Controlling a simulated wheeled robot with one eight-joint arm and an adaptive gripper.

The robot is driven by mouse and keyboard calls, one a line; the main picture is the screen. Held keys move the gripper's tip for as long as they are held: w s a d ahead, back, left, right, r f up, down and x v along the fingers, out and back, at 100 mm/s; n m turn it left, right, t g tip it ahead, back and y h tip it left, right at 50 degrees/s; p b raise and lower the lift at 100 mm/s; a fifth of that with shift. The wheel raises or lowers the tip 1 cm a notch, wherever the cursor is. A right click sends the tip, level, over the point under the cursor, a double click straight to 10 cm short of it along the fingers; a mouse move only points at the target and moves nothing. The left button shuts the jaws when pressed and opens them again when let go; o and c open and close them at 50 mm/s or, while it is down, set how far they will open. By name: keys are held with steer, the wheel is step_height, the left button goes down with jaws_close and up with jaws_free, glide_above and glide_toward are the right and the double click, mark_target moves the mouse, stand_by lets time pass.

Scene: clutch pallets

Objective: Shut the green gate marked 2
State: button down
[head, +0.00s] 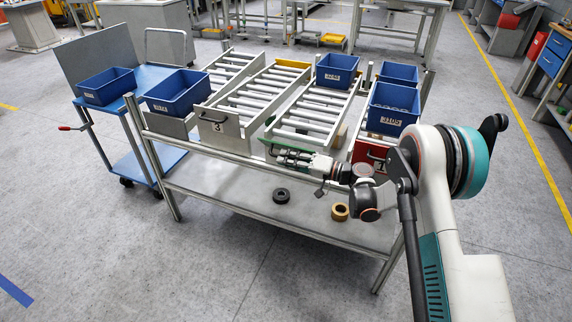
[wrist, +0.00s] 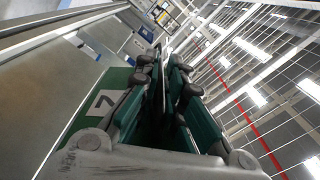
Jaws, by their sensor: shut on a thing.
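The green gate (head: 296,147) is at the front end of the second roller lane from the right, mostly hidden behind my gripper in the head view. In the wrist view its green face (wrist: 113,80) shows at the left with a pale label bearing a dark 2. My gripper (head: 280,155) is at the front of this gate. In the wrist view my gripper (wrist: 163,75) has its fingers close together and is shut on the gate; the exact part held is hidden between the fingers.
A grey gate marked 3 (head: 218,129) stands upright on the left. A red gate (head: 365,152) is on the right. Blue bins (head: 337,70) sit on the lanes. A black ring (head: 282,195) and a brown ring (head: 340,211) lie on the lower shelf. A blue trolley (head: 150,82) stands left.

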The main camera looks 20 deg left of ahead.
steer(key=shift+w+d+r, duration=0.2)
steer(key=shift+w+r, duration=0.35)
steer(key=c, duration=1.7)
jaws_free()
